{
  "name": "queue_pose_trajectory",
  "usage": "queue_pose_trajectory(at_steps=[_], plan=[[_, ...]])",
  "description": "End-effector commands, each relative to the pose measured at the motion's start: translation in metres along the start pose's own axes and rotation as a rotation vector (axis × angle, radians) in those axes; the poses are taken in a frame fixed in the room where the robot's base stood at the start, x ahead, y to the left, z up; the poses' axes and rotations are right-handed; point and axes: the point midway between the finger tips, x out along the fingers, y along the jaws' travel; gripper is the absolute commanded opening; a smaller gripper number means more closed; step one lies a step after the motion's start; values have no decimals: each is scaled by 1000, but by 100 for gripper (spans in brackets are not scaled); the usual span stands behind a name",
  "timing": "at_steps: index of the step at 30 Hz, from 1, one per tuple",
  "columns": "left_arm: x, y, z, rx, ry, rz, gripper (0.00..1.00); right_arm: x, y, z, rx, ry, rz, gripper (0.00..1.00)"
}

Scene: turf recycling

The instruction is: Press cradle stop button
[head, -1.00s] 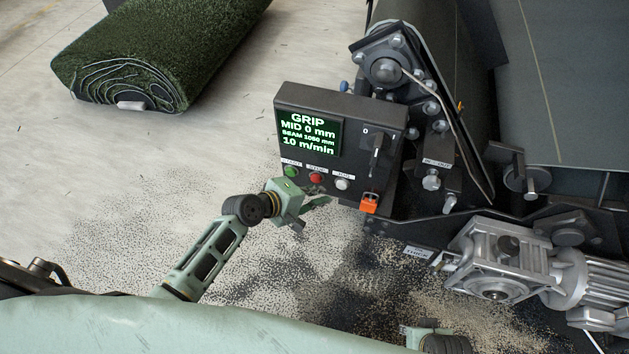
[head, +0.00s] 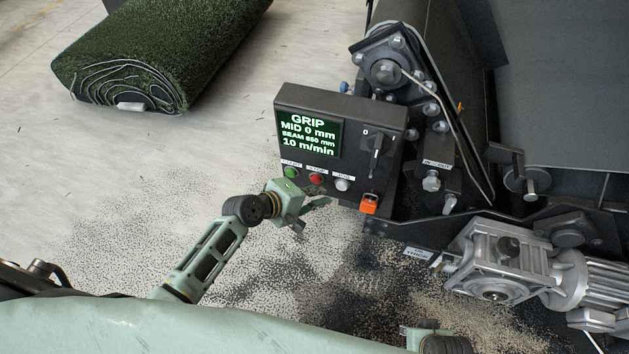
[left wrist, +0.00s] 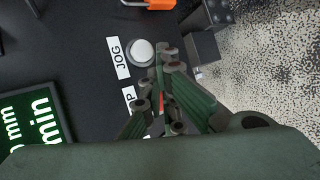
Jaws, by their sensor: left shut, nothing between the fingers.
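The red stop button (head: 316,180) sits on the dark control box (head: 395,150), between the green start button (head: 291,172) and the white jog button (head: 342,184). My left gripper (head: 322,203) is shut and empty, just below and in front of the button row. In the left wrist view, my shut fingers (left wrist: 167,75) point over the panel beside the jog button (left wrist: 143,53). A small red patch of the stop button (left wrist: 161,99) shows between the fingers; the rest is hidden. I cannot tell whether the fingers touch it. Part of my right wrist (head: 425,335) shows at the bottom edge.
The screen (head: 308,135) reads GRIP, MID 0 mm, SEAM 850 mm, 10 m/min. Rollers and a motor (head: 510,260) stand right. A turf roll (head: 150,55) lies far left.

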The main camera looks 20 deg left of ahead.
Motion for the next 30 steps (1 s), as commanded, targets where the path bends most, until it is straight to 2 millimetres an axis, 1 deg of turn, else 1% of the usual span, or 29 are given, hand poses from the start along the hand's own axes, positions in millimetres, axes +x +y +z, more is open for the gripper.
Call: queue_pose_trajectory(at_steps=[11, 17, 24, 30], plan=[[0, 0, 0, 0, 0, 0, 0, 0, 0, 0, 0, -1, 0, 31], [4, 3, -3, 0, 0, 0, 0, 0, 0, 1, 0, -2, 0, 31], [6, 5, -4, 0, 0, 0, 0, 4, 0, 6, 0, -12, 0, 31], [6, 5, -5, 0, 0, 0, 0, 4, 0, 6, 0, -13, 0, 31]])
